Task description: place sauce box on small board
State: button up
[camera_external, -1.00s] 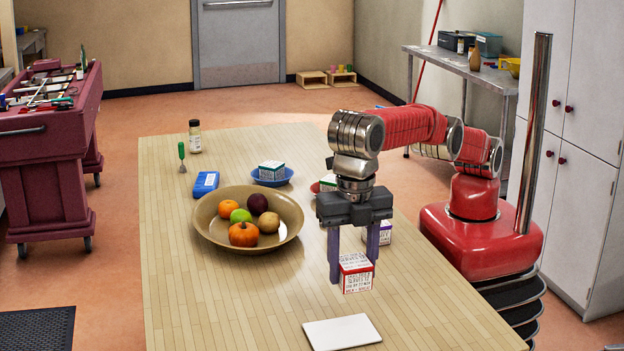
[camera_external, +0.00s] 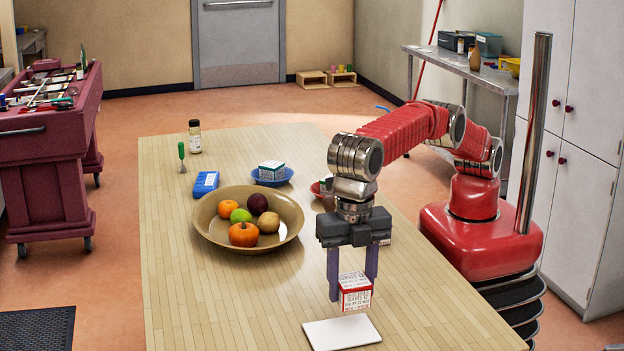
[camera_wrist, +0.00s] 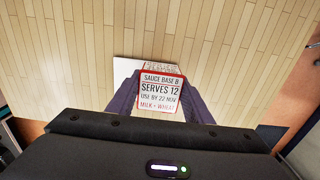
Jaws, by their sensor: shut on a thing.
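The sauce box (camera_external: 355,293) is a small white and red carton with printed text. My gripper (camera_external: 352,285) is shut on it, one finger on each side, and points down. The small board (camera_external: 341,333) is a thin white rectangle near the front of the table. The box is above the board's back edge in the external view; the exact gap is hard to tell. In the wrist view the box top (camera_wrist: 161,93) reads "Sauce Base B", and part of the board (camera_wrist: 124,70) shows beyond it, partly hidden by the box.
A brown bowl of fruit (camera_external: 207,233) stands left of my gripper. Farther back are a blue dish holding another box (camera_external: 271,169), a blue case (camera_external: 205,184), a jar (camera_external: 195,136) and a red dish (camera_external: 319,189). The wooden table (camera_external: 210,310) is bare left of the board.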

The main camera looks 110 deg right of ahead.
aim_at(352, 278)
jog(key=shift+f, duration=0.1)
jog(key=shift+f, duration=1.9)
jog(key=shift+f, duration=0.1)
jog(key=o, duration=1.1)
jog(key=shift+o, duration=0.2)
jog(key=shift+r, duration=3.85)
